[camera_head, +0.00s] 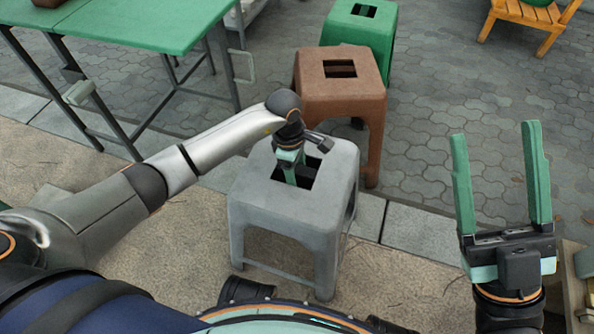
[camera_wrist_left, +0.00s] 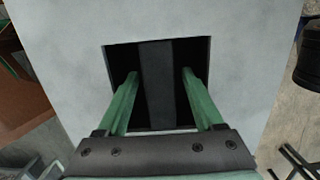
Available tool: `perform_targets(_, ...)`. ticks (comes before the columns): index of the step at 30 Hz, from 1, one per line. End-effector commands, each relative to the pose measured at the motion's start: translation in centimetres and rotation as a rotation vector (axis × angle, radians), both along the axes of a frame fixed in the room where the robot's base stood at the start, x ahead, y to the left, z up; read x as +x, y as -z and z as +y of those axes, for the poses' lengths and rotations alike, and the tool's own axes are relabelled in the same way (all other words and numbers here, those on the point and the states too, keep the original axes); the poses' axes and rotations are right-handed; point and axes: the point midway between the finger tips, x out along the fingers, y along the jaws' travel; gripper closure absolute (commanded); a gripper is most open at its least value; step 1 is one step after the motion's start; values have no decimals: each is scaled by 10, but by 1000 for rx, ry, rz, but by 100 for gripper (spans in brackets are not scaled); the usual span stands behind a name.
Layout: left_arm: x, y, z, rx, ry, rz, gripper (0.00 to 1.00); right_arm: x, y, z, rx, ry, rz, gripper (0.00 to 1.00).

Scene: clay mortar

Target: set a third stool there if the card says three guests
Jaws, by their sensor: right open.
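A grey stool (camera_head: 255,205) stands upright on the paving in front of me, with a square hole and a central bar in its seat. My left gripper (camera_head: 290,180) reaches down into that hole from above. In the left wrist view its two green fingers (camera_wrist_left: 160,74) straddle the dark bar of the grey seat (camera_wrist_left: 225,35), with a small gap showing on each side. A brown stool (camera_head: 340,92) stands just behind, and a green stool (camera_head: 362,28) behind that. My right gripper (camera_head: 494,132) is open and empty at the right. No card is seen.
A green folding table (camera_head: 140,22) with dark metal legs stands at the upper left. A wooden chair (camera_head: 535,14) is at the top right. Grey paving (camera_head: 450,80) between the brown stool and the chair is clear. A wooden edge shows at the lower right.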

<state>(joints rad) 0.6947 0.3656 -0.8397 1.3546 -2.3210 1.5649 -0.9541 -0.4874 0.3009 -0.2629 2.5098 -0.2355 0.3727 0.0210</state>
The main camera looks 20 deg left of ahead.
Motion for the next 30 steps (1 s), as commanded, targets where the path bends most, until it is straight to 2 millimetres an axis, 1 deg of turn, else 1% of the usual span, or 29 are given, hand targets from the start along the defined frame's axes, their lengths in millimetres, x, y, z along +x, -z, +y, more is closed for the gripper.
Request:
perform_targets(7, 0, -1, 0, 0, 0, 0, 30, 0, -1, 0, -2, -1, 0, 30)
perform_targets(10, 0, -7, 0, -1, 0, 0, 30, 0, -5, 0, -2, -2, 0, 30)
perform_targets(14, 1, -30, 4, 1, 0, -3, 30, -1, -16, -1, 0, -6, -4, 30)
perform_targets(18, 1, -62, 8, 2, 1, -4, 30, -2, -30, -3, 12, -13, -8, 30)
perform_targets(24, 1, -100, 12, 1, 1, -3, 30, -3, -45, -5, 26, -17, -10, 30)
perform_targets(27, 1, -112, 13, 0, 0, -1, 30, -3, -49, -6, 32, -19, -10, 30)
perform_targets(30, 0, -119, 14, -1, 0, 0, 30, -3, -51, -6, 36, -20, -10, 30)
